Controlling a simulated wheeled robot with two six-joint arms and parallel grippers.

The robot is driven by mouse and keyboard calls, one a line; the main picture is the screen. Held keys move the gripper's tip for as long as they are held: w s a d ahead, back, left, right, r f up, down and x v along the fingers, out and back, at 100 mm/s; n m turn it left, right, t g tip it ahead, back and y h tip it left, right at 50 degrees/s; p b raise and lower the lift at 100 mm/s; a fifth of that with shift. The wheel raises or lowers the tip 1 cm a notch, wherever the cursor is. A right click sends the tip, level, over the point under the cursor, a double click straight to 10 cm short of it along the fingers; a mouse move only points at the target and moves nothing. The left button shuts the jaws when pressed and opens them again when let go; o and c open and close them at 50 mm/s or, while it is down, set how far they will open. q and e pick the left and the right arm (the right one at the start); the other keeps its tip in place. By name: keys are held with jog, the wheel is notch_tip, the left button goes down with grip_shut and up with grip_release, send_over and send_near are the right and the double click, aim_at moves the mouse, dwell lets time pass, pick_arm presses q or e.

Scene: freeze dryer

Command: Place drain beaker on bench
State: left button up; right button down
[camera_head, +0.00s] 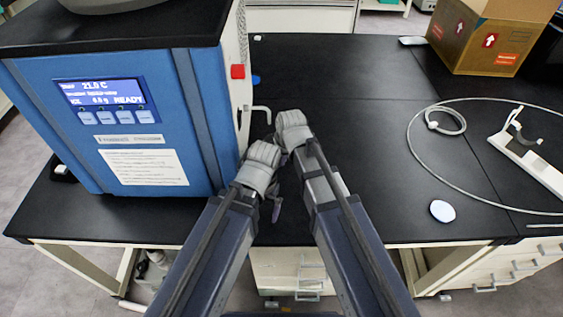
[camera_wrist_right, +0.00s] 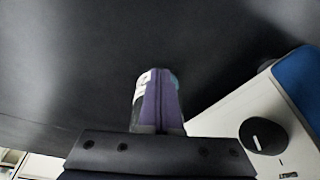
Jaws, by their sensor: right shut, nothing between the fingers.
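I cannot make out the drain beaker in either view. My right gripper shows in the right wrist view (camera_wrist_right: 160,78), its purple fingers shut together with nothing between them, over dark bench surface. In the head view my right arm reaches up the middle to just right of the dryer's side. My left arm lies beside it, its wrist close to the dryer's right edge; its finger opening is hidden. A pale bent drain tube (camera_head: 262,109) sticks out of the dryer's right side.
The blue freeze dryer (camera_head: 110,125) fills the left; its black knob (camera_wrist_right: 263,136) shows in the wrist view. On the right are a cardboard box (camera_head: 485,40), a thin looped hose (camera_head: 412,150), a white stand (camera_head: 530,165) and a pale disc (camera_head: 442,211).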

jog(key=w, duration=0.1)
jog(key=w+a, duration=0.1)
jog(key=w, duration=0.2)
jog(key=shift+a, duration=0.3)
jog(key=shift+s, duration=0.15)
jog(key=shift+s+d, duration=0.1)
jog(key=shift+s, duration=0.05)
jog(key=shift+s+d, duration=0.1)
jog(key=shift+s, duration=0.15)
pick_arm(q)
jog(key=shift+s, duration=0.15)
pick_arm(e)
jog(key=s, duration=0.1)
jog(key=s+d, duration=0.1)
jog(key=s, duration=0.1)
jog(key=shift+s+d, duration=0.15)
jog(key=shift+d, duration=0.05)
jog(key=p+v, duration=1)
pick_arm(q)
notch_tip(320, 180, up, 10)
jog(key=shift+f, duration=0.2)
pick_arm(e)
jog(key=s+d+g+h, duration=0.2)
jog(key=s+d, duration=0.3)
jog(key=s, duration=0.9)
jog(key=shift+s+f+m+g+h, duration=0.2)
jog(key=shift+f+m+g+h, duration=0.2)
jog(key=shift+g, duration=0.4)
